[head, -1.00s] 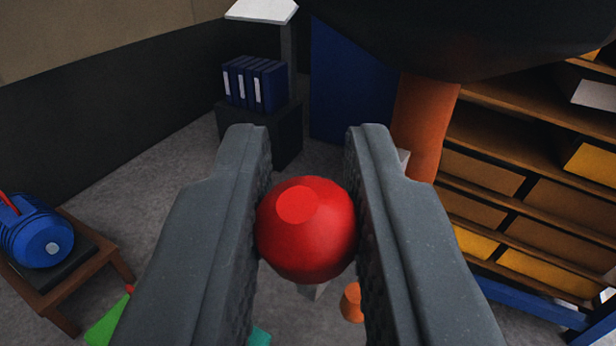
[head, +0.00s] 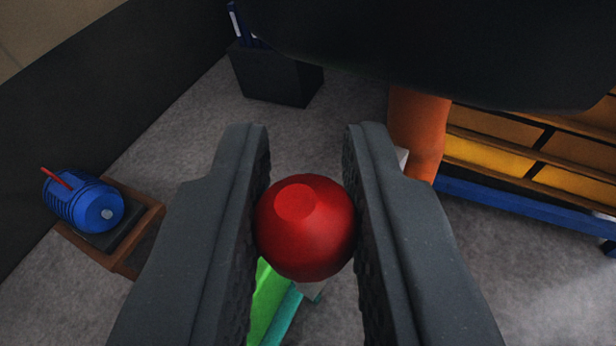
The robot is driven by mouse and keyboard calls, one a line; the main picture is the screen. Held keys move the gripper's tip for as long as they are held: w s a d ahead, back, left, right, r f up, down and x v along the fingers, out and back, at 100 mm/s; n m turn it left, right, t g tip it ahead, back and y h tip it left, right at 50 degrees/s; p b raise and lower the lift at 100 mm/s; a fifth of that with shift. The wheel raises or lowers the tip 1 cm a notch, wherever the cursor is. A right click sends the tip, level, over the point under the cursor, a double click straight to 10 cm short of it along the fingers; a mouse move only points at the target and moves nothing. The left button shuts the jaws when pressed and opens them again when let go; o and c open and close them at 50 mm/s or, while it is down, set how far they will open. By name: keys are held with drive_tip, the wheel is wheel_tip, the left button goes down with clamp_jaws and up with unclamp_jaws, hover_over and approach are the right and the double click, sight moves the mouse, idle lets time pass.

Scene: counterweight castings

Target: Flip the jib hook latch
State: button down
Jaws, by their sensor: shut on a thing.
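My gripper (head: 308,215) is in the middle of the head view, shut on a round red knob (head: 306,235) with a flat, lighter top face. The ribbed inner pads press on it from both sides. A short pale grey piece (head: 313,291) shows just below the knob; I cannot tell whether it is joined to it. A large dark rounded mass (head: 430,45) fills the top right, with an orange post (head: 417,130) below it. I cannot make out a hook or a latch for certain.
A blue ribbed machine (head: 85,205) with a red handle sits on a wooden stand at left. Green (head: 268,295) and teal (head: 285,315) pieces lie below the knob. A dark box (head: 275,75) stands behind. Shelving with a blue base rail (head: 520,205) is at right. Grey floor lies open between.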

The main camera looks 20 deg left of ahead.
drive_tip(key=c, duration=1.3)
unclamp_jaws()
drive_tip(key=b+v, duration=0.3)
drive_tip(key=v, duration=1)
drive_tip(key=shift+s+d+r+b, duration=0.1)
drive_tip(key=shift+s+d+b, duration=0.1)
drive_tip(key=shift+s+b, duration=0.15)
